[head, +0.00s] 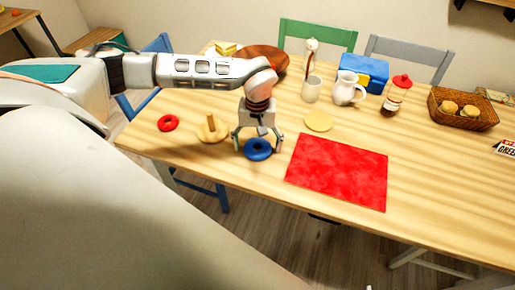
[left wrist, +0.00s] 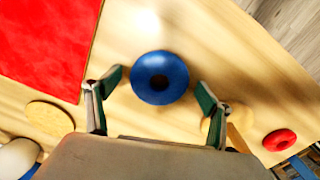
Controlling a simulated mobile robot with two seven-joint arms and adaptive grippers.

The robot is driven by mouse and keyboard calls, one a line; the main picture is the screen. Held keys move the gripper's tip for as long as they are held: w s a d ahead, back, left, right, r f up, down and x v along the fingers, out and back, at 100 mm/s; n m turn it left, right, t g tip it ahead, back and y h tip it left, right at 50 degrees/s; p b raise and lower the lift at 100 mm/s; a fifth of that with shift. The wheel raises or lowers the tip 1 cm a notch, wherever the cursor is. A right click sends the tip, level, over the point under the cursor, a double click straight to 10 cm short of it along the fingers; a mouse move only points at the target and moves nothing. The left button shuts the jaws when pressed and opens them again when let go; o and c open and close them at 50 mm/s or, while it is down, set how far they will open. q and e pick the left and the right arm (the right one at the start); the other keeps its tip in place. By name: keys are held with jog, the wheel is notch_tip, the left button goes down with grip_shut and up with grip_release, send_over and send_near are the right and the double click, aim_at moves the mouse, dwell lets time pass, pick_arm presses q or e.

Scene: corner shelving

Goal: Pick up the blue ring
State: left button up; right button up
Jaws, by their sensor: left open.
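The blue ring (head: 258,150) lies on the wooden table near its front edge. My left gripper (head: 259,148) is above it, fingers pointing down and spread to either side of the ring. I cannot tell how far above the table the fingertips are. My right gripper is not in view.
A wooden peg stand (head: 212,133) and a red ring (head: 167,123) lie left of the gripper. A red mat (head: 338,172) and a round tan disc (head: 318,121) lie to the right.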

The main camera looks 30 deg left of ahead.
pick_arm(q)
jog(key=c, duration=1)
jog(key=shift+r, duration=0.1)
